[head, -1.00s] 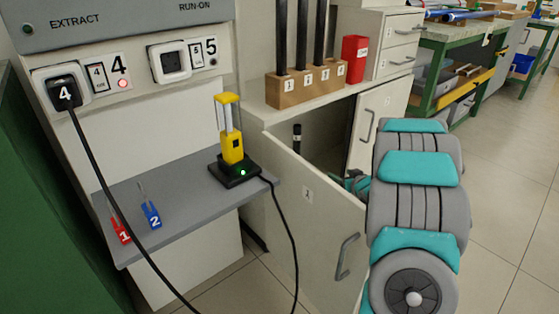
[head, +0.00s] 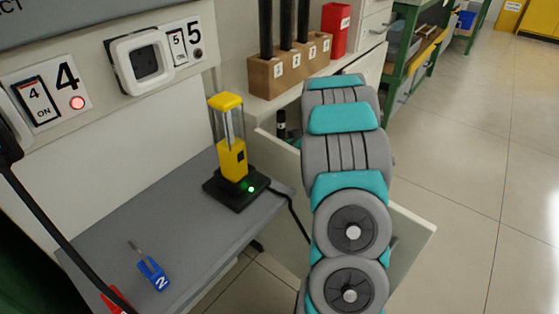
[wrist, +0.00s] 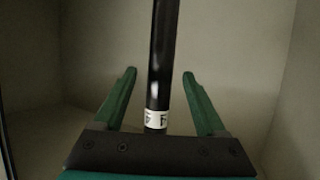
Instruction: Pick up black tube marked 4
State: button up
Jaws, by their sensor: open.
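The upper end of a black tube (head: 281,124) with a white band also shows inside the cabinet in the head view. There my arm hides my gripper and the lower tube.
Several black tubes stand in a wooden block (head: 290,72) on the cabinet top, with a red container (head: 335,30) beside it. A yellow lamp-like device (head: 230,150) stands on the grey shelf (head: 185,215), near a blue tag (head: 153,270).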

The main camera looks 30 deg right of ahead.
jog(key=x, duration=0.5)
jog(key=shift+r, duration=0.2)
grip_shut()
dwell(0.3)
dwell(0.3)
